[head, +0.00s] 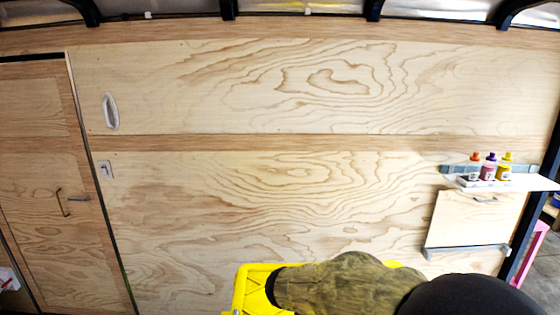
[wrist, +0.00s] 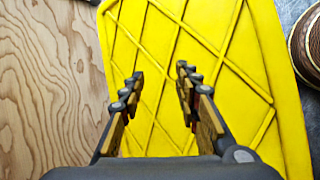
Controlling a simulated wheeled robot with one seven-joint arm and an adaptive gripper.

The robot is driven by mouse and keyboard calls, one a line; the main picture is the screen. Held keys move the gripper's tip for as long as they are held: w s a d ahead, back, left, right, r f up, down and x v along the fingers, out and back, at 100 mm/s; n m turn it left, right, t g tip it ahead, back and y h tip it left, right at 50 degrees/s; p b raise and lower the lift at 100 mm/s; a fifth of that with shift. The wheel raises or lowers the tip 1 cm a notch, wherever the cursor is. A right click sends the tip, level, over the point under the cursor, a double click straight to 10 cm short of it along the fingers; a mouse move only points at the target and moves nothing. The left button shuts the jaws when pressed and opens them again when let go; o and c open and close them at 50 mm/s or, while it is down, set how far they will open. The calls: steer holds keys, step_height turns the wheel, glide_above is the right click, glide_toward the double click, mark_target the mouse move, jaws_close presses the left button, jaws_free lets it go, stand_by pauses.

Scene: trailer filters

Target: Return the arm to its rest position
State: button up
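My gripper (wrist: 159,84) shows in the wrist view with its two dark fingers apart. Nothing is between them; only the yellow ribbed surface (wrist: 225,75) shows behind the gap. How far that surface is from the fingertips I cannot tell. In the head view my gripper cannot be made out.
A yellow object (head: 242,288) sits at the bottom of the head view, partly hidden by an olive-brown shape (head: 340,284). Several small bottles (head: 489,170) stand on a white shelf (head: 535,183) at right. A plywood wall (head: 260,100) spans the back, with a door (head: 45,150) at left.

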steer(key=s+d+r+m+g+y, duration=0.1)
steer(key=s+r+m+y, duration=0.2)
steer(key=s, duration=0.5)
steer(key=s+r+m+y, duration=0.1)
steer(key=s+r+m, duration=0.1)
steer(key=s+m, duration=0.45)
steer(key=s+d+r+m+g+y, duration=0.1)
steer(key=s+r+m+y, duration=0.15)
steer(key=s, duration=0.75)
steer(key=s+d+r+m+t, duration=0.2)
steer(key=s+r, duration=0.2)
steer(key=r, duration=0.1)
steer(key=shift+d+r, duration=0.3)
steer(key=shift+r, duration=0.05)
